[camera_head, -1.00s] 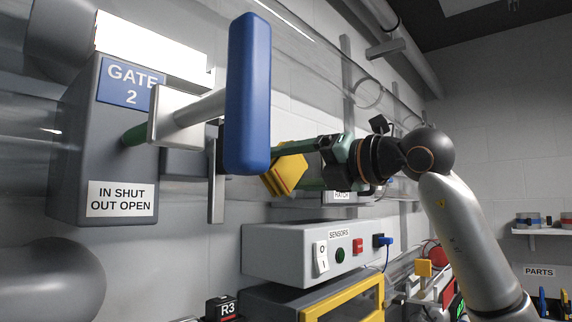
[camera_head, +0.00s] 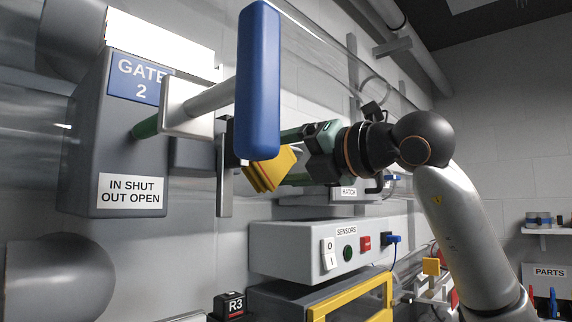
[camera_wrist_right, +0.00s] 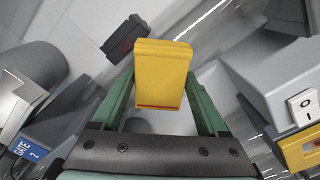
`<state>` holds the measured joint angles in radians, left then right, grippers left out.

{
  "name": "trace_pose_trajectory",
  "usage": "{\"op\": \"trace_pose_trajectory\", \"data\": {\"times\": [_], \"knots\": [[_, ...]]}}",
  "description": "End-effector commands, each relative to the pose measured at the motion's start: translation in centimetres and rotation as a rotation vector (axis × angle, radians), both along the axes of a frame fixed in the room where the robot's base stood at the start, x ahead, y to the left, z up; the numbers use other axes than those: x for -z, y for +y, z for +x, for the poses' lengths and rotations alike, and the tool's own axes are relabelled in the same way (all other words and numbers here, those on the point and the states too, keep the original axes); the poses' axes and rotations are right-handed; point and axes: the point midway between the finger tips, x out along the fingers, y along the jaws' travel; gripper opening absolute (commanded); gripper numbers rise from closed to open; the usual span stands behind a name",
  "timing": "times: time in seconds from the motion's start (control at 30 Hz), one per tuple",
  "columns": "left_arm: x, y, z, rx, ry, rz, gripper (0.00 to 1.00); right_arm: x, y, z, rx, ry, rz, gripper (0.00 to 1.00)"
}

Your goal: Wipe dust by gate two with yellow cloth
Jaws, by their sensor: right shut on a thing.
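The yellow cloth (camera_head: 268,170) is a folded pad. My right gripper (camera_wrist_right: 162,85) is shut on it, with green fingers on either side in the right wrist view, where the cloth (camera_wrist_right: 162,72) shows whole. In the head view the blue gate handle (camera_head: 258,80) stands in front of part of the cloth and fingers. The gate two box (camera_head: 110,150) is grey, with a blue GATE 2 sign (camera_head: 140,78) and a white label reading IN SHUT OUT OPEN. I cannot make out dust. Whether the cloth touches any surface is hidden. My left gripper is not in view.
The handle's rod (camera_head: 210,98) sticks out from the gate box. A grey SENSORS box (camera_head: 290,257) with a switch and buttons lies below my right gripper. A yellow-framed box (camera_head: 350,300) is under it. A clear tube runs along the wall behind.

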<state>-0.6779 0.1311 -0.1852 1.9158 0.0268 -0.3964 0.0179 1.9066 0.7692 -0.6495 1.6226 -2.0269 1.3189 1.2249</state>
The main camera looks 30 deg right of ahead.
Motion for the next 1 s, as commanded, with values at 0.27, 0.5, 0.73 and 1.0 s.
{"op": "trace_pose_trajectory", "data": {"times": [0.27,0.5,0.73,1.0], "knots": [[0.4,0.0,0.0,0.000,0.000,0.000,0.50,0.1,2.0,-0.6,-0.002,0.000,-0.001,0.32],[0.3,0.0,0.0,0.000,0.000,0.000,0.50,0.1,2.0,-0.6,-0.001,0.001,0.000,0.32],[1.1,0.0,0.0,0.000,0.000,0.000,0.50,0.1,1.4,-2.2,0.001,-0.002,0.000,0.32],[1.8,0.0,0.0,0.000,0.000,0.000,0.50,0.1,0.4,-4.8,0.000,-0.003,0.000,0.32]]}}
